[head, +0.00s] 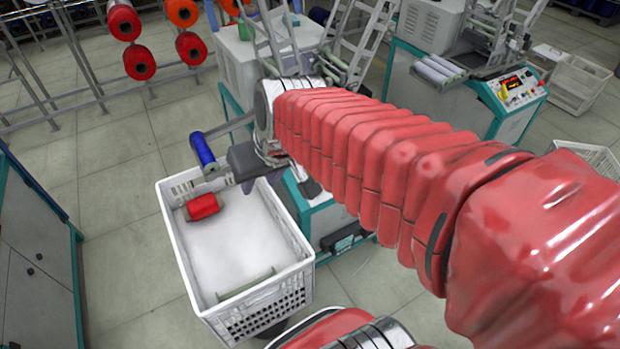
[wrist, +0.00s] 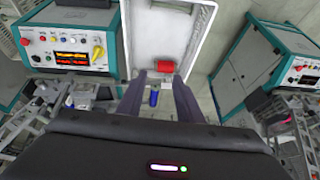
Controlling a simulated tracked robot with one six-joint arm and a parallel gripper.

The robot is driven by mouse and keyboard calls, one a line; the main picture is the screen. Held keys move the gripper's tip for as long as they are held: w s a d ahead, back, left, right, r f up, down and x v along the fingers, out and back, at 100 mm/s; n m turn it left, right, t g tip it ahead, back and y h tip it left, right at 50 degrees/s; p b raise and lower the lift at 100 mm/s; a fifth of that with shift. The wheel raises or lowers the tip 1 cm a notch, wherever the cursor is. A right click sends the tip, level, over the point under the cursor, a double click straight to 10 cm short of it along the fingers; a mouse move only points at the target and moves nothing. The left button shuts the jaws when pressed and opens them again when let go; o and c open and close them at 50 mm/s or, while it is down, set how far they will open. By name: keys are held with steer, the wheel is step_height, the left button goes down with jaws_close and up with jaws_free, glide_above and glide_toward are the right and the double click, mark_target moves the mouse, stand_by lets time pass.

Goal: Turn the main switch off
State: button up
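A control panel (head: 517,87) with a lit display and coloured buttons is on the machine at the upper right of the head view. In the wrist view, a panel (wrist: 67,54) at upper left has a lit orange display, a red button and a yellow rotary handle (wrist: 98,52), which looks like a main switch. My gripper (wrist: 157,80) points down over the white crate, away from either panel. Its two fingers stand apart. A blue bobbin (wrist: 154,98) shows between them with space on both sides, and also in the head view (head: 202,150). My arm hides part of the nearest machine.
The white crate (head: 291,297) holds a red bobbin (head: 202,207) and a pale bare bobbin (head: 247,285). Another machine panel (wrist: 302,76) is at the right of the wrist view. A grey cabinet (head: 37,260) stands at left. Floor between cabinet and crate is clear.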

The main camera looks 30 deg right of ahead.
steer(key=w+d+f+m, duration=0.3)
steer(key=w+d+f, duration=0.7)
steer(key=w+d, duration=0.3)
steer(key=w+d+f+m+h, duration=0.1)
steer(key=w+d+f, duration=0.4)
steer(key=d+f, duration=0.9)
steer(key=shift+d+f+m, duration=0.25)
steer(key=shift+f+m, duration=0.55)
steer(key=shift+w, duration=0.1)
steer(key=shift+x, duration=6.9)
steer(key=shift+a+f, duration=0.1)
steer(key=shift+c, duration=0.4)
steer(key=shift+s, duration=0.25)
jaws_close()
